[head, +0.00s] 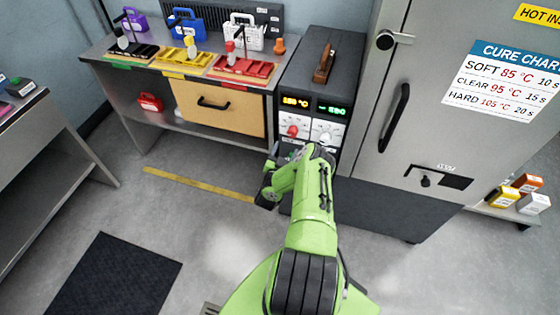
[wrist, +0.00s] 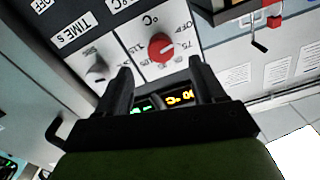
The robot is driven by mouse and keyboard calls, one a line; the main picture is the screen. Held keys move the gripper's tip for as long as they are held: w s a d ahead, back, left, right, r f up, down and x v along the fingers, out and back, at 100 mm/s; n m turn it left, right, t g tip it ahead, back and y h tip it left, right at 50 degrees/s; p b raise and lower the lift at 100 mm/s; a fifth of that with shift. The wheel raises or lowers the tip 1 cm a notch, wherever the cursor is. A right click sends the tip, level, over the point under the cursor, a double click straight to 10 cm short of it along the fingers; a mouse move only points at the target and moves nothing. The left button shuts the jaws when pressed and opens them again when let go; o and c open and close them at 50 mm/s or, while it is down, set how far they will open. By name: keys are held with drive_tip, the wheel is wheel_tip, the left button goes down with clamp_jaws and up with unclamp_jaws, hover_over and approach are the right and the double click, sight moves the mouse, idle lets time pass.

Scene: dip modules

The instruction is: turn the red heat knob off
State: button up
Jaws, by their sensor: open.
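The red heat knob (head: 292,131) sits on the white dial panel of the dark control cabinet, below the lit orange display. In the wrist view the red knob (wrist: 161,47) shows upside down on a dial marked °C, with OFF and numbers around it. Its exact setting is hard to read. My gripper (wrist: 159,68) is open, its two dark fingers pointing at the panel with the red knob between and beyond their tips. It does not appear to touch the knob.
Orange (head: 295,102) and green (head: 332,108) displays are lit above the dials. A grey oven door with a black handle (head: 395,118) stands right; a workbench with coloured trays (head: 242,68) stands left.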

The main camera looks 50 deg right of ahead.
drive_tip(key=p+v, duration=0.3)
drive_tip(key=v, duration=0.5)
